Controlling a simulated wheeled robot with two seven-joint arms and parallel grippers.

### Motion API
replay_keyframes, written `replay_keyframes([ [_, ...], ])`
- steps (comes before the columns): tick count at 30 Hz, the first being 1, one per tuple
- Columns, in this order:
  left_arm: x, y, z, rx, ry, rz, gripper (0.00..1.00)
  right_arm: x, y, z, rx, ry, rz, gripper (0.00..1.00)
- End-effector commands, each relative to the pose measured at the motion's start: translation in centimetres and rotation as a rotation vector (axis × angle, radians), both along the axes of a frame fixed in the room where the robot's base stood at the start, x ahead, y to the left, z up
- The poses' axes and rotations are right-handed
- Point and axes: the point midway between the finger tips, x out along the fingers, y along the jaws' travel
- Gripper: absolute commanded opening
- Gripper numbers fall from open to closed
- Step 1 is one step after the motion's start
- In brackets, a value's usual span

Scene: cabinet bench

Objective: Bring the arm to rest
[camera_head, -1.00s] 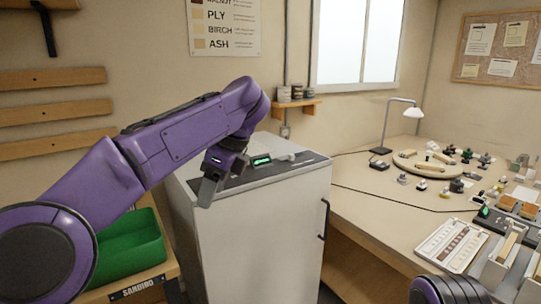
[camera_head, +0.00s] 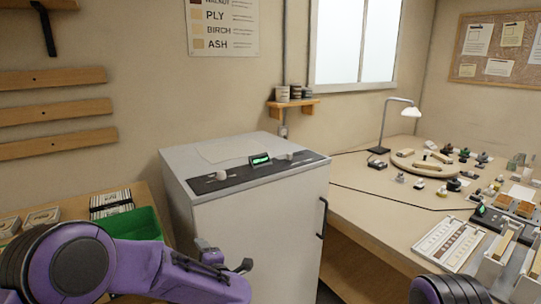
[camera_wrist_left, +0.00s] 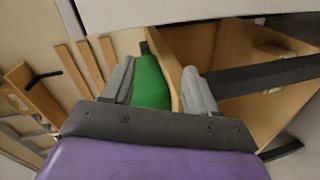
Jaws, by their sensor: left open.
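My purple left arm (camera_head: 85,262) comes in low from the left and is folded down in front of the cabinet. My left gripper (camera_head: 243,266) is small and partly hidden by the arm in the head view, in front of the cabinet's left side. In the left wrist view my left gripper (camera_wrist_left: 160,68) shows two grey fingers spread apart with nothing between them. Behind the fingers are a green bin (camera_wrist_left: 150,85) and a wooden stand (camera_wrist_left: 235,50). Of my right arm only a purple part (camera_head: 450,290) shows at the bottom edge; its gripper is out of view.
A grey cabinet (camera_head: 260,220) with a dark control panel stands in the middle. The green bin (camera_head: 135,224) sits on a wooden stand at left, partly behind my arm. The workbench (camera_head: 365,215) at right holds a lamp (camera_head: 402,110), a round wooden tray and several small parts.

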Motion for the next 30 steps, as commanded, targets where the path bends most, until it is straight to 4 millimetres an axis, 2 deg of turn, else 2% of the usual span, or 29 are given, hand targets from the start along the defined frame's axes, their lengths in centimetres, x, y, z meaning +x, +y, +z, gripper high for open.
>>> replay_keyframes([
  [1, -2.1, 0.5, -4.4, 0.107, 0.138, -0.105, 0.58, 0.0, 0.0, 0.0, 0.0, 0.0, 0.0, 0.47],
  [3, -5.6, 1.1, -9.9, 0.235, 0.319, -0.25, 0.58, 0.0, 0.0, 0.0, 0.0, 0.0, 0.0, 0.47],
  [5, -9.2, 1.8, -14.0, 0.318, 0.467, -0.365, 0.58, 0.0, 0.0, 0.0, 0.0, 0.0, 0.0, 0.47],
  [6, -11.8, 2.4, -16.5, 0.364, 0.56, -0.439, 0.58, 0.0, 0.0, 0.0, 0.0, 0.0, 0.0, 0.47],
  [8, -16.1, 3.3, -19.8, 0.416, 0.697, -0.541, 0.58, 0.0, 0.0, 0.0, 0.0, 0.0, 0.0, 0.47],
  [9, -19.2, 4.0, -21.7, 0.442, 0.787, -0.606, 0.58, 0.0, 0.0, 0.0, 0.0, 0.0, 0.0, 0.47],
  [11, -24.1, 5.2, -24.0, 0.463, 0.917, -0.692, 0.58, 0.0, 0.0, 0.0, 0.0, 0.0, 0.0, 0.47],
  [12, -27.3, 6.0, -25.2, 0.469, 0.998, -0.743, 0.58, 0.0, 0.0, 0.0, 0.0, 0.0, 0.0, 0.47],
  [15, -34.7, 8.0, -26.8, 0.456, 1.169, -0.821, 0.58, 0.0, 0.0, 0.0, 0.0, 0.0, 0.0, 0.47],
  [18, -39.7, 9.9, -27.3, 0.438, 1.289, -0.833, 0.58, 0.0, 0.0, 0.0, 0.0, 0.0, 0.0, 0.47],
  [22, -42.6, 11.1, -28.2, 0.421, 1.36, -0.829, 0.58, 0.0, 0.0, 0.0, 0.0, 0.0, 0.0, 0.47],
  [30, -42.8, 11.0, -28.3, 0.418, 1.364, -0.829, 0.58, 0.0, 0.0, 0.0, 0.0, 0.0, 0.0, 0.47],
])
